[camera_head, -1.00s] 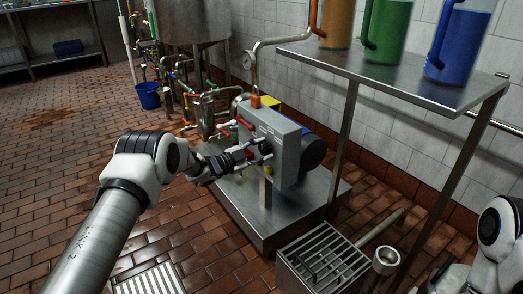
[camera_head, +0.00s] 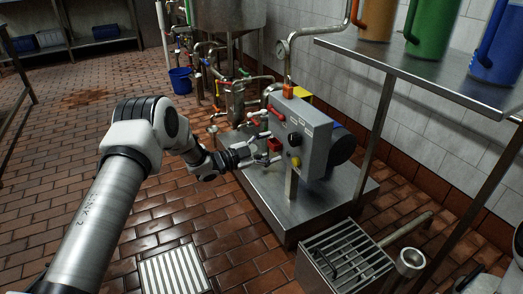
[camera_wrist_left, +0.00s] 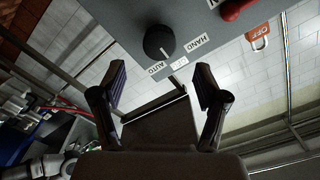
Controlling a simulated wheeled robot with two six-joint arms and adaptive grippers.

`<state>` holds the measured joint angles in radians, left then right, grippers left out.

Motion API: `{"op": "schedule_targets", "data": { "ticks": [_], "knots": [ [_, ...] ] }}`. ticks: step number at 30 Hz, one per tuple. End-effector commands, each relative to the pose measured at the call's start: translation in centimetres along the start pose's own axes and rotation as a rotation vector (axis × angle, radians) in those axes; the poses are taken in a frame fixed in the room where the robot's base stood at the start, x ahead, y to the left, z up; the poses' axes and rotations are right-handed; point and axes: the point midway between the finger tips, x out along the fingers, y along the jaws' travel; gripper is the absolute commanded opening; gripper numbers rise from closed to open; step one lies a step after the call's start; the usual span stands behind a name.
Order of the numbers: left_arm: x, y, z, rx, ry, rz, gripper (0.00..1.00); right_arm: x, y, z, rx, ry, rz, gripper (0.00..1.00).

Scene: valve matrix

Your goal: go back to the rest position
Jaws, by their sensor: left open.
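My left gripper (camera_head: 268,152) is open and empty in front of the grey control box (camera_head: 309,130), with a small gap to its panel. In the left wrist view its two dark fingers stand wide apart (camera_wrist_left: 160,88). Beyond them is the box's black selector knob (camera_wrist_left: 158,41), with labels reading HAND and AUTO.
The box stands on a steel plinth (camera_head: 300,214) beside pipes and a tank (camera_head: 228,14). A steel shelf (camera_head: 440,80) with coloured jugs is at right. A slatted steel box (camera_head: 346,262) is in front. A blue bucket (camera_head: 180,80) stands behind. Tiled floor at left is open.

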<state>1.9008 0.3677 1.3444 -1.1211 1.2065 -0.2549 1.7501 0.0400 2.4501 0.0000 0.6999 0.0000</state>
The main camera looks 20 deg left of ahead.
Motion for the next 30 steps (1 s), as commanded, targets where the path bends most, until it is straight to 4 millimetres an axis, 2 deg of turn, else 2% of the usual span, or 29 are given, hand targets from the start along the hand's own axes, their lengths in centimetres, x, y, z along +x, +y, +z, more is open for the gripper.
{"op": "schedule_targets", "data": {
  "ticks": [1,3,6,20,23,26,29,30],
  "knots": [
    [-1.3,-0.1,0.0,-0.004,0.0,-0.003,0.74,0.0,0.0,0.0,0.0,0.0,0.0,0.4],
    [-2.6,-0.1,0.0,-0.002,-0.001,-0.002,0.74,0.0,0.0,0.0,0.0,0.0,0.0,0.4],
    [-3.8,0.0,0.0,-0.002,0.0,-0.001,0.74,0.0,0.0,0.0,0.0,0.0,0.0,0.4],
    [-4.1,0.1,0.0,0.001,0.001,0.001,0.74,0.0,0.0,0.0,0.0,0.0,0.0,0.4],
    [-4.1,0.7,0.3,-0.004,-0.004,0.01,0.74,0.0,0.0,0.0,0.0,0.0,0.0,0.4],
    [-2.9,4.1,0.4,-0.022,-0.006,0.071,0.74,0.0,0.0,0.0,0.0,0.0,0.0,0.4],
    [-2.6,11.4,0.8,-0.141,-0.068,0.143,0.74,0.0,0.0,0.0,0.0,0.0,0.0,0.4],
    [-3.0,14.9,1.3,-0.217,-0.13,0.164,0.74,0.0,0.0,0.0,0.0,0.0,0.0,0.4]
  ]
}}
